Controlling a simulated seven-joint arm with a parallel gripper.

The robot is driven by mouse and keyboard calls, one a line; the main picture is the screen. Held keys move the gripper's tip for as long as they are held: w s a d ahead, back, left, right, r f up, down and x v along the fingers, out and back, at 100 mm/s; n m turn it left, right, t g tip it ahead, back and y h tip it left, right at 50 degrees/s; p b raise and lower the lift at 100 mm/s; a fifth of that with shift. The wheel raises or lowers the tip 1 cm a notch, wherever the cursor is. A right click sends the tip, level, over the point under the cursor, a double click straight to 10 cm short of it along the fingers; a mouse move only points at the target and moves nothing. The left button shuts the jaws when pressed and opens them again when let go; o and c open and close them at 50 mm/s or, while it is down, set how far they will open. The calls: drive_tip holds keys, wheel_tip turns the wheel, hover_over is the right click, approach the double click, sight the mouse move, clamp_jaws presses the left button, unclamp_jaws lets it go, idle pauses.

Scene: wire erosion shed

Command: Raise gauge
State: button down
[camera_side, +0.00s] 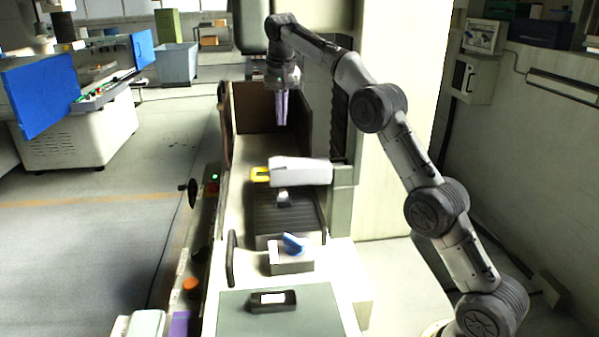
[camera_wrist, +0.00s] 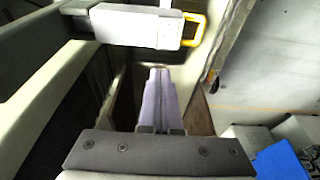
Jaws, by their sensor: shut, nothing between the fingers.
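A dark rounded block with a white face (camera_side: 271,299), which looks like the gauge, lies on the grey-green mat (camera_side: 318,308) at the front of the machine in the side view. It does not show in the wrist view. My gripper (camera_side: 282,122) points down over the back of the machine, high up and well away from the block. Its pale lilac fingers are together and empty; they also show closed in the wrist view (camera_wrist: 158,72).
A white machine arm (camera_side: 303,171) with a yellow loop (camera_side: 260,174) juts across between my gripper and the mat. A blue knob (camera_side: 293,243) on a pale block stands behind the mat. Brown panels (camera_side: 262,106) enclose the machine's back. An orange button (camera_side: 190,284) is at the left.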

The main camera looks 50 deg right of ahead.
drive_tip(key=s+d+r, duration=0.4)
drive_tip(key=shift+s+d+r, duration=0.15)
drive_tip(key=shift+s+d, duration=0.2)
drive_tip(key=shift+d, duration=0.05)
idle(0.6)
